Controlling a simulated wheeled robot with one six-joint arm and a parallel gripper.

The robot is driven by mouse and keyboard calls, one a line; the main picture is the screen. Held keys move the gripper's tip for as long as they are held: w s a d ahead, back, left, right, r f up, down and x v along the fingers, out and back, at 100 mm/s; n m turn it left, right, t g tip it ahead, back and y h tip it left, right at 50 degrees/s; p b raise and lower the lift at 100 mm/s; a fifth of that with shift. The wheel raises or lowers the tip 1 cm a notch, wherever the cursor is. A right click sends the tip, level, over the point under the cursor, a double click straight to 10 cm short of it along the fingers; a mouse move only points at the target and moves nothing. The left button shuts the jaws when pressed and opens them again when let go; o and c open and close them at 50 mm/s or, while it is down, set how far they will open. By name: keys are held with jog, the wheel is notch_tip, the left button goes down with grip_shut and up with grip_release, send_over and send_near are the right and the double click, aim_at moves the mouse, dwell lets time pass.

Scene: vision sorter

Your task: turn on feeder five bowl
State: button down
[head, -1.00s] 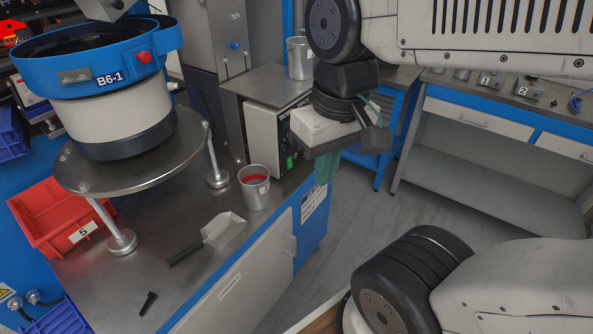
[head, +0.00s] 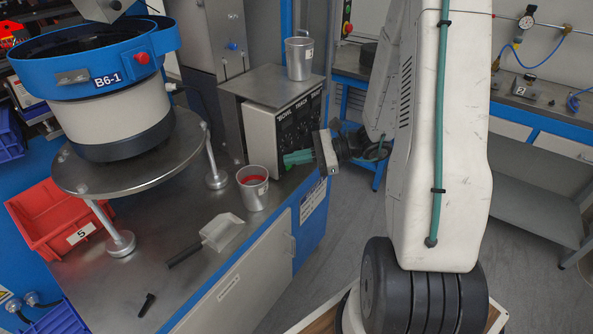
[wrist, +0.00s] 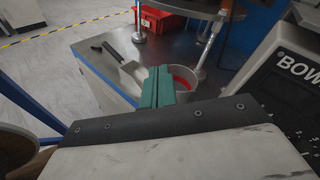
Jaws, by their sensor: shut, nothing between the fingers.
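The feeder bowl (head: 95,75) is a blue-rimmed bowl marked B6-1 on a round metal stand. A grey control box (head: 297,118) with a black lettered front and a row of knobs stands on the bench right of it. It also shows at the right of the wrist view (wrist: 283,88), partly cut off. My gripper (head: 292,158) has green fingers, which are closed and empty in front of the box's lower front. They hide that lower part in the head view. In the wrist view my gripper (wrist: 158,85) points toward the bench, left of the box.
A metal cup with red inside (head: 253,190) stands close to my gripper on the bench. A scoop (head: 222,232) and a small black tool (head: 147,304) lie nearby. A metal cup (head: 299,58) stands on the box. A red bin marked 5 (head: 60,218) is at the left.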

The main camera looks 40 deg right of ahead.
aim_at(290, 167)
jog(key=d+f+m+t+h, duration=0.7)
jog(key=d+f+m, duration=0.4)
jog(key=d+f, duration=0.3)
jog(key=shift+s+f+m+h, duration=0.3)
jog(key=shift+s+f, duration=0.15)
jog(key=shift+f, duration=0.45)
jog(key=x, duration=1.4)
jog(key=shift+r, duration=0.25)
jog(key=shift+d+t, duration=0.2)
jog(key=shift+t, duration=0.1)
